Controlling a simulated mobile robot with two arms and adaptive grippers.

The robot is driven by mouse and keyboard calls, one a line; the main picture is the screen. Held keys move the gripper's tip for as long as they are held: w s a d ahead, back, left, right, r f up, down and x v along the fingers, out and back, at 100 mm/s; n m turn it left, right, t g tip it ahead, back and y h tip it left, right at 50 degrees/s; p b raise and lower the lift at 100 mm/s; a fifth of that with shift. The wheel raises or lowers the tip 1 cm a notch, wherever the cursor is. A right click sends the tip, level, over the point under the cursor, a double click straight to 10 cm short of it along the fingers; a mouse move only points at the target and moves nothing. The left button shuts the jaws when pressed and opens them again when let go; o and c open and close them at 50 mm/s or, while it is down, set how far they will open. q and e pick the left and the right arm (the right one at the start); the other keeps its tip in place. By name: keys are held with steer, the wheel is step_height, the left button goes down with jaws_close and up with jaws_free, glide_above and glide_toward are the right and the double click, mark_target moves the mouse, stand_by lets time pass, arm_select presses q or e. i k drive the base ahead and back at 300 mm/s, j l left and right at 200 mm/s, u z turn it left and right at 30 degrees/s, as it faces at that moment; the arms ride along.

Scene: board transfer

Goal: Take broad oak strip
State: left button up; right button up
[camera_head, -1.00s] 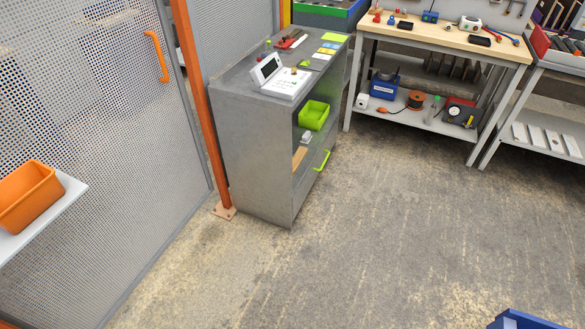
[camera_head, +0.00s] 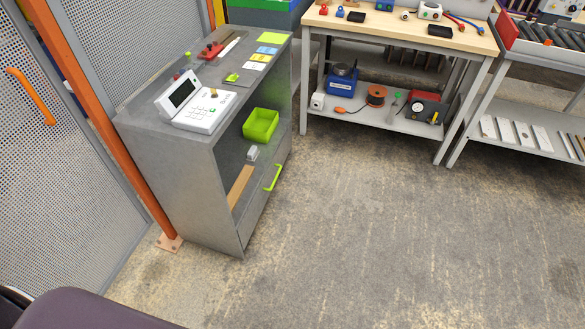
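A light-brown wooden strip (camera_head: 240,187) lies in the open shelf of the grey cabinet (camera_head: 178,185), left of the middle of the head view. It looks like the oak strip, but only part of it shows; the cabinet's side hides the rest. A small grey-white object (camera_head: 252,153) sits at its far end, and a lime-green bin (camera_head: 260,126) stands behind that. Neither of my grippers is in view. A dark rounded part at the bottom left appears to be mine.
A white desk device (camera_head: 196,105), cards and tools lie on the cabinet top. A lime handle (camera_head: 273,177) juts from its front. An orange post (camera_head: 105,125) and mesh fence stand left. A workbench (camera_head: 400,40) stands behind. The floor right of the cabinet is clear.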

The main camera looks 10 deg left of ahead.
mark_target(239, 188)
steer(key=i+l, duration=0.15)
steer(key=i, duration=0.45)
steer(key=i+l, duration=0.1)
steer(key=i, duration=0.45)
steer(key=i+l, duration=0.15)
steer(key=i, duration=0.45)
steer(key=i+l+u, duration=0.1)
steer(key=i+u, duration=0.2)
steer(key=u, duration=0.15)
steer(key=i+l+u, duration=0.2)
steer(key=u, duration=0.3)
steer(key=i+l+u, duration=0.3)
steer(key=u, duration=0.15)
steer(key=i+l+u, duration=0.15)
steer(key=l+u, duration=0.35)
steer(key=j, duration=0.1)
